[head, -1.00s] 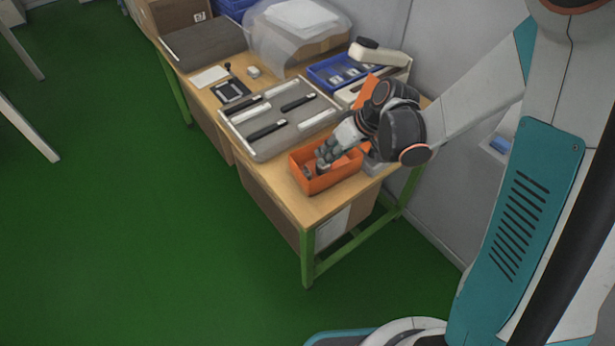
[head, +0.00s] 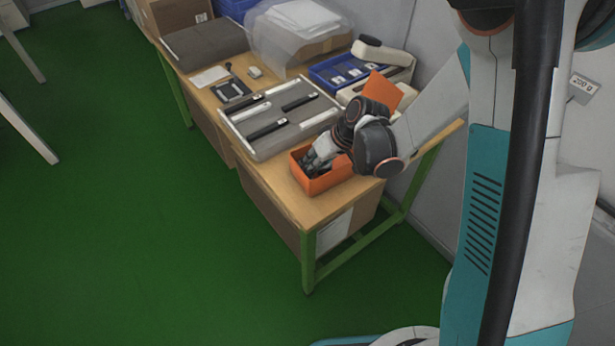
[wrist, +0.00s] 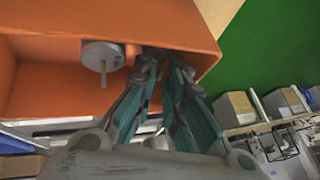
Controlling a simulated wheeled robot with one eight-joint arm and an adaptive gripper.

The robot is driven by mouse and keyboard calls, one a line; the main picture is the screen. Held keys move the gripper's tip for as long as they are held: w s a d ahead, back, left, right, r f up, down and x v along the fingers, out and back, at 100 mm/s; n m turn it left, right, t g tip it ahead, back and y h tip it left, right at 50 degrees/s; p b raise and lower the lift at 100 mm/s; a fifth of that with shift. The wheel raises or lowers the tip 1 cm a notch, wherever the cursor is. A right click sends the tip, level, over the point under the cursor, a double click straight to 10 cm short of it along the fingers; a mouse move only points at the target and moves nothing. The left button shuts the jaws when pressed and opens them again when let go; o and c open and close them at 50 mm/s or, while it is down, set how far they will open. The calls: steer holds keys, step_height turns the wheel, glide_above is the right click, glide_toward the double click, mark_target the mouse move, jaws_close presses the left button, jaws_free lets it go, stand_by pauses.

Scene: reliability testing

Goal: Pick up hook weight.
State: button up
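An orange bin (head: 328,182) stands at the near right corner of the wooden table. In the wrist view, a grey cylindrical hook weight (wrist: 102,56) with a thin rod lies inside the bin, left of my fingers. My gripper (wrist: 160,62) reaches into the bin; its two fingertips are a little apart. A dark shape lies right by the tips, and I cannot tell what it is. The hook weight stands clear of the fingers in this view. In the head view my gripper (head: 312,160) is down in the bin, and its tips are partly hidden by the bin walls.
A grey tray (head: 262,150) with several dark and light bars lies left of the bin. Behind it are a blue bin (head: 318,77) and a clear plastic-covered box (head: 283,55). An orange upright panel (head: 388,92) stands behind my wrist. Green floor lies open in front.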

jaws_close()
step_height(320, 180, up, 20)
steer(key=p, duration=0.6)
steer(key=shift+p, duration=0.4)
stand_by(0.3)
